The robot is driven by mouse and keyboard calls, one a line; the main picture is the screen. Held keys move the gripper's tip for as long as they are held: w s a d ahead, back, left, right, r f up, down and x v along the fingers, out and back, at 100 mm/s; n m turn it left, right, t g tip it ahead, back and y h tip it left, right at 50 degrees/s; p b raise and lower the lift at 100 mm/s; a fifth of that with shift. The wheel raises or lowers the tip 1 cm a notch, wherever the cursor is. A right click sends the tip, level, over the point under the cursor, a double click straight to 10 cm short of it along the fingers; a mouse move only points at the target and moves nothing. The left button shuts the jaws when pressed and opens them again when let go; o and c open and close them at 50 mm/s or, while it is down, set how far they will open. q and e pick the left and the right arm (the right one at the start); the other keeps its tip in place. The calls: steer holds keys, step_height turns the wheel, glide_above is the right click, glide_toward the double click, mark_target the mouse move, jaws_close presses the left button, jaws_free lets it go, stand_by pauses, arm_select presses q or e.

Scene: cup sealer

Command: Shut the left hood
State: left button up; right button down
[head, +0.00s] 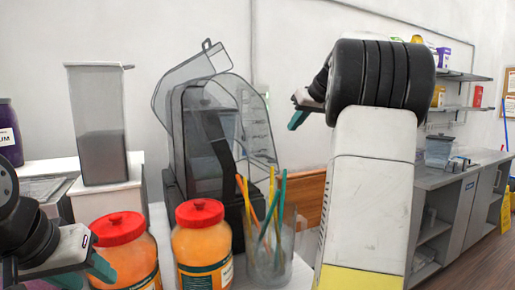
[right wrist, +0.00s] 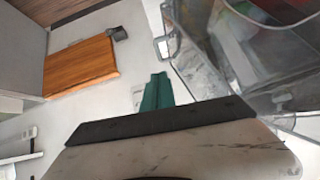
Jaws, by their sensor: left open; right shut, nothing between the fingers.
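The cup sealer (head: 190,150) is a dark machine standing behind the orange jars. A clear smoky hood (head: 185,80) on its left side is raised and tilted, with a small handle at its top. A second clear hood (head: 256,130) shows on its right side. My left gripper (head: 84,274) is open at the lower left, in front of the jars and apart from the hood. My right gripper (head: 299,117) is shut and empty, to the right of the machine. In the right wrist view its teal fingers (right wrist: 156,92) are beside a clear cover with a handle (right wrist: 166,46).
Two orange jars with red lids (head: 118,230) (head: 200,213) and a clear cup of coloured straws (head: 270,240) stand in front of the machine. A tall grey container (head: 97,125) stands left. A grey counter (head: 455,185) is far right.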

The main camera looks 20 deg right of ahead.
steer(key=s+f+x, duration=0.2)
steer(key=x, duration=1)
steer(key=shift+w+f, duration=0.2)
steer(key=shift+w, duration=0.05)
